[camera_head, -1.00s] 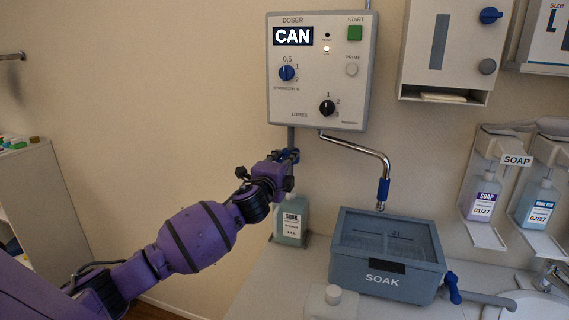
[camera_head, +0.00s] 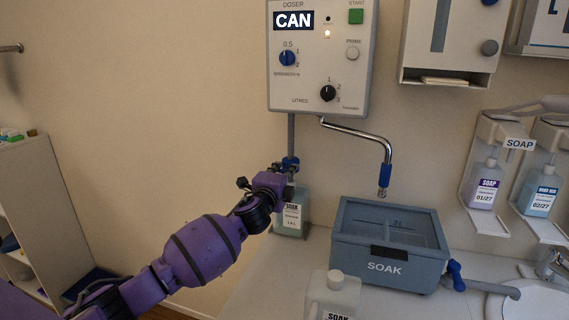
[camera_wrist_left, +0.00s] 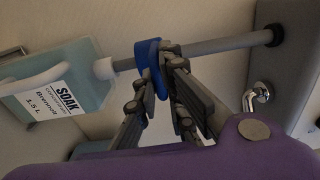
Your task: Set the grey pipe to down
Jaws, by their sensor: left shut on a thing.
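The grey pipe (camera_head: 291,130) hangs from the underside of the doser box (camera_head: 352,73) and has a blue collar (camera_head: 290,160). My left gripper (camera_head: 283,165) is shut on that collar, just above the SOAK bottle (camera_head: 291,220). In the left wrist view the collar (camera_wrist_left: 149,66) sits between the fingers (camera_wrist_left: 160,90), and the pipe (camera_wrist_left: 215,46) runs from the box's socket to the bottle's neck (camera_wrist_left: 104,68). The pipe's lower end meets the neck; I cannot tell how deep it reaches. My right gripper is not in view.
A chrome spout (camera_head: 357,131) with a blue sleeve hangs right of the pipe, over the grey SOAK basin (camera_head: 388,268). Soap dispensers (camera_head: 487,183) are on the right wall.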

